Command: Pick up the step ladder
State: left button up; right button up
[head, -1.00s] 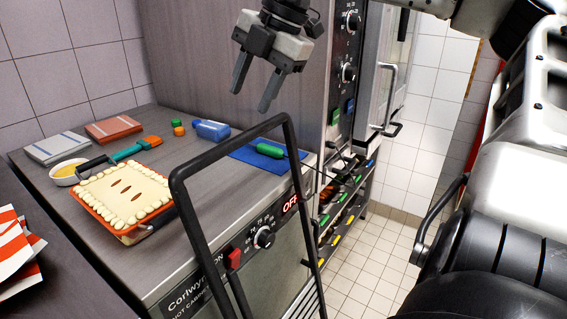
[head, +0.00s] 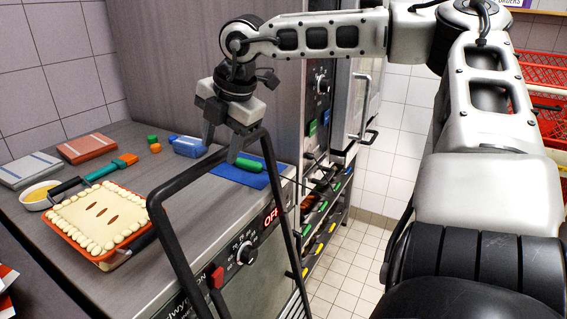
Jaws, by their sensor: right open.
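The step ladder (head: 180,181) shows as a black tubular frame in the foreground of the head view. Its top bar slants up to the right and its two legs run down out of the picture. My right gripper (head: 221,152) is open and points down at the right half of the top bar. Its fingers overlap the bar in the picture. I cannot tell whether the bar lies between them or they are just beside it. My left gripper is not in view.
A steel cabinet top behind the ladder holds a pie in an orange dish (head: 98,225), a small bowl (head: 40,196), a brush (head: 110,167), two boxes and a blue cloth (head: 250,178). Red crates (head: 545,70) stand at the right. Tiled floor is clear in the middle.

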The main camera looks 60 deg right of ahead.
aim_at(218, 152)
jog(key=shift+p+x, duration=0.3)
jog(key=shift+x, duration=1.65)
jog(key=shift+s+f, duration=0.1)
jog(key=shift+s, duration=0.05)
grip_shut()
jog(key=shift+r, duration=0.25)
